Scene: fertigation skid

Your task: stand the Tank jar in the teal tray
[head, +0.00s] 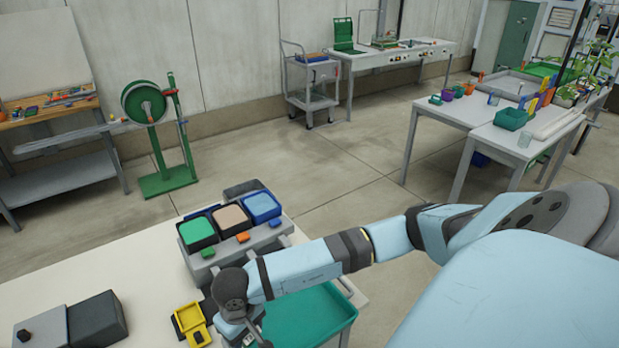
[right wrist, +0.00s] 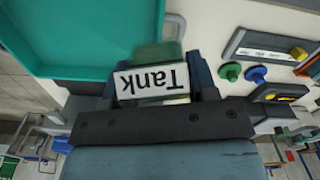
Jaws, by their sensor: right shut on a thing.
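The Tank jar (right wrist: 158,55) has a greenish body and a white label reading "Tank", upside down in the right wrist view. My right gripper (right wrist: 160,82) is shut on it, one finger on each side. In the head view the right gripper (head: 248,336) is at the bottom edge, beside the left side of the teal tray (head: 318,312); the jar is mostly hidden there. The tray also fills the upper left of the right wrist view (right wrist: 70,35), and its bare floor shows. The jar overlaps the tray's edge there; I cannot tell its height above it. My left gripper is out of view.
A grey unit with green (head: 198,232), tan (head: 231,218) and blue (head: 262,206) square pads stands behind the tray. A yellow holder (head: 191,322) is left of the gripper. A dark grey box (head: 97,318) lies farther left. The white tabletop (head: 140,275) between them is clear.

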